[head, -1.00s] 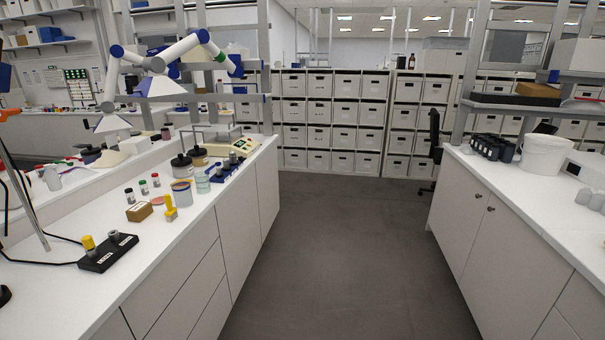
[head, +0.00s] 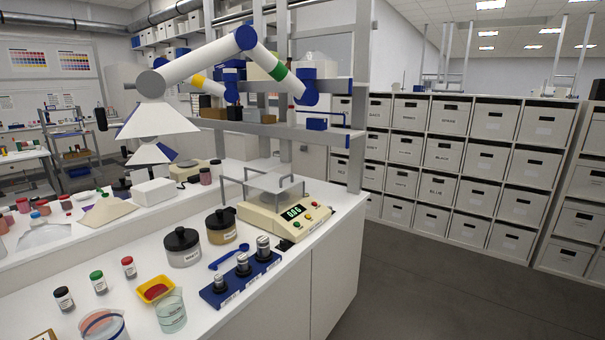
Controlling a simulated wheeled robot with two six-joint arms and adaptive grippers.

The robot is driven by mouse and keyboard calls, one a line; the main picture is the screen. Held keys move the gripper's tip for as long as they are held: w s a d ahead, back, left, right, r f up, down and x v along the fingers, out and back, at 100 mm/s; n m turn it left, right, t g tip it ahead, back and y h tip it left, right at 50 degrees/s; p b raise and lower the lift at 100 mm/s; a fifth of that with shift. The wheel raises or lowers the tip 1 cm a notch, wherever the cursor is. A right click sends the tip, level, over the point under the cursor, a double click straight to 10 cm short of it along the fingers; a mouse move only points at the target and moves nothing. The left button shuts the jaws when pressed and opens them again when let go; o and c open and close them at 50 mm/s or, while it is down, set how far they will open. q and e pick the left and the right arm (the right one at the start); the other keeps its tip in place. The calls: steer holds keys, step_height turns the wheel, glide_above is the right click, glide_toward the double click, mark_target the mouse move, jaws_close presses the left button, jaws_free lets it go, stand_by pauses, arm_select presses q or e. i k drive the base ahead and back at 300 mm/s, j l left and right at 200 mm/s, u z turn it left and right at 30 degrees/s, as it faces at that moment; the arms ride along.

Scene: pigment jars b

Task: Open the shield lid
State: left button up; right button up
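A beige balance (head: 287,222) with a green lit display stands near the right end of the left bench. A clear shield (head: 268,189) with grey edges and bracket-like posts sits over its pan area. Its top panel looks flat, and I cannot tell its lid apart clearly from the walls. Neither of my grippers is in view.
Two black-lidded jars (head: 183,248) and a blue block with metal weights (head: 240,277) stand in front of the balance. A glass beaker (head: 171,311), a yellow tray (head: 156,289) and small bottles are nearer. White extraction hoods (head: 157,121) hang behind. Floor at right is clear.

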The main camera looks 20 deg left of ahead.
mark_target(274, 183)
steer(key=i+l+u, duration=0.1)
steer(key=i+u, duration=0.35)
steer(key=i+l+u, duration=0.25)
steer(key=u, duration=0.2)
steer(key=i+l+u, duration=0.65)
steer(key=l+u, duration=0.25)
steer(key=i+l+u, duration=0.15)
steer(key=l+u, duration=0.3)
